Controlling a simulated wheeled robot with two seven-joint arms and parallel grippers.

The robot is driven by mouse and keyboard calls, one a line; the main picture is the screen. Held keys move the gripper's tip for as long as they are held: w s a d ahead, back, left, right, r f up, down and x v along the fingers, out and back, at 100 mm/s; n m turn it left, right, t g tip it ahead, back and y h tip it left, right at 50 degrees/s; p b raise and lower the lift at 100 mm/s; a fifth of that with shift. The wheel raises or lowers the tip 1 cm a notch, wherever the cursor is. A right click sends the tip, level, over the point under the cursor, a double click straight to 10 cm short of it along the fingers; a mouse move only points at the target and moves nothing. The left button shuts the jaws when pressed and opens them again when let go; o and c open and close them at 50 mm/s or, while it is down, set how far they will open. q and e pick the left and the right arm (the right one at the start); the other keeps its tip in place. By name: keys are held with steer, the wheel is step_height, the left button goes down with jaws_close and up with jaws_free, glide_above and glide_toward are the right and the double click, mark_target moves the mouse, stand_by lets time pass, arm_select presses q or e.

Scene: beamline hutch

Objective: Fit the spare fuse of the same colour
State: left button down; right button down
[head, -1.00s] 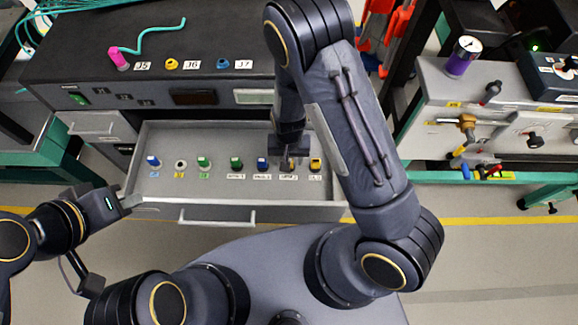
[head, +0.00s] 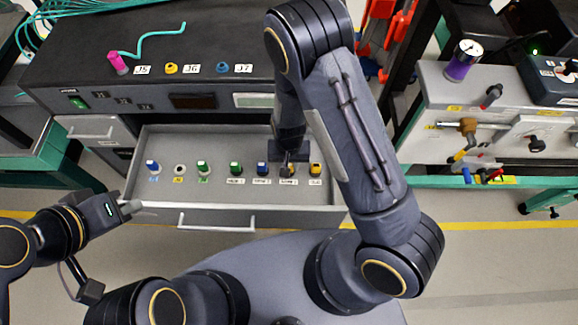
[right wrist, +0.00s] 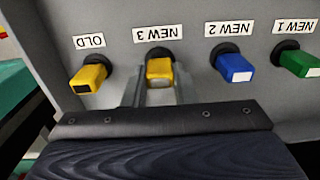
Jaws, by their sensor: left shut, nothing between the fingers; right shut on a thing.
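My right gripper (right wrist: 159,84) is shut on the yellow fuse (right wrist: 160,70) at the label NEW 3, which sits at its dark round socket in the drawer (head: 225,195). Another yellow fuse (right wrist: 88,78) stands at the label OLD. A blue fuse (right wrist: 234,68) is at NEW 2 and a green fuse (right wrist: 300,63) at NEW 1. Further left in the head view are another green fuse (head: 202,167), an empty-looking round socket (head: 179,169) and another blue fuse (head: 152,165). My left gripper (head: 132,208) is shut and empty by the drawer's left front corner.
The drawer is pulled out, with its handle (head: 217,227) in front. On the cabinet top (head: 270,35) are a pink connector (head: 118,62) with a teal cable and the J5, J6, J7 sockets. A valve bench (head: 430,85) stands at right.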

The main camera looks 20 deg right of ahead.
mark_target(289, 165)
steer(key=shift+r+p, duration=0.85)
steer(key=shift+r, duration=0.25)
stand_by(0.6)
steer(key=shift+r+p, duration=2.35)
steer(key=shift+r, duration=0.6)
